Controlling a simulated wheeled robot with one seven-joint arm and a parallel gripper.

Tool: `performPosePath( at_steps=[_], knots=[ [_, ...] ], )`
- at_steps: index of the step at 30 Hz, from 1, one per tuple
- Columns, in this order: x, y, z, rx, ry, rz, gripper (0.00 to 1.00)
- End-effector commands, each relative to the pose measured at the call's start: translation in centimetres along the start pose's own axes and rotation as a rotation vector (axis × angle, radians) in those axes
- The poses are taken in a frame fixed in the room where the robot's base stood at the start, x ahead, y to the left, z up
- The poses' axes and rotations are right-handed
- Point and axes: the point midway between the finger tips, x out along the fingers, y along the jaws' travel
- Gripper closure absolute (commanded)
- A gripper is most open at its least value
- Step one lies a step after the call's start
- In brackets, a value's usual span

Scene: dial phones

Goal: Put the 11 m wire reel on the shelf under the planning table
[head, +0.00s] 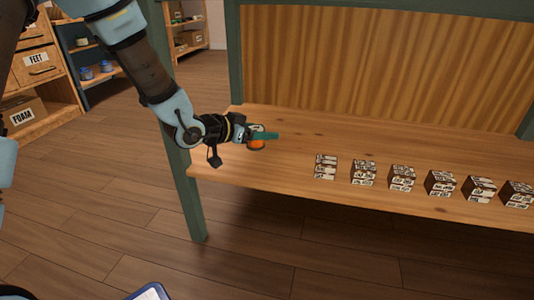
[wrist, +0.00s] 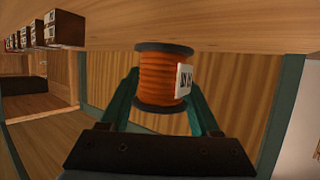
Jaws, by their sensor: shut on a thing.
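The wire reel (head: 257,143) has orange wire and dark flanges. In the wrist view the reel (wrist: 163,78) sits between both fingers, with a white label on its side whose marks I cannot read surely. My gripper (head: 264,136) is shut on it, at the left end of the wooden shelf (head: 330,138) under the table. The shelf also shows in the wrist view (wrist: 230,28), along the top of the picture. The reel is over the shelf board; I cannot tell whether it touches it. The gripper partly hides the reel in the head view.
Several small brown-and-white boxes (head: 402,178) stand in a row along the shelf's right part. A green table leg (head: 190,195) stands at the shelf's left end. A wooden panel (head: 380,70) closes the back. Storage shelving (head: 50,75) stands far left.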

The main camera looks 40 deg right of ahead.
Motion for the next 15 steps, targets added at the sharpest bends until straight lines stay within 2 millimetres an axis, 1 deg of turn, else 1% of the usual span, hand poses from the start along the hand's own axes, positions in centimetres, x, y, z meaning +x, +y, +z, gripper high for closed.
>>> performPosePath(
  at_steps=[1, 5, 10, 12, 15],
  knots=[
    [0.3, 0.0, 0.7, 0.0, 0.0, 0.0, 0.97],
    [0.8, 0.0, 2.0, 0.0, 0.0, -0.001, 0.97],
    [1.9, 0.0, 4.7, -0.001, 0.0, -0.001, 0.97],
    [2.1, 0.0, 5.0, 0.0, 0.001, -0.001, 0.97],
    [2.0, -0.1, 4.9, 0.001, 0.002, -0.001, 0.97]
  ],
)
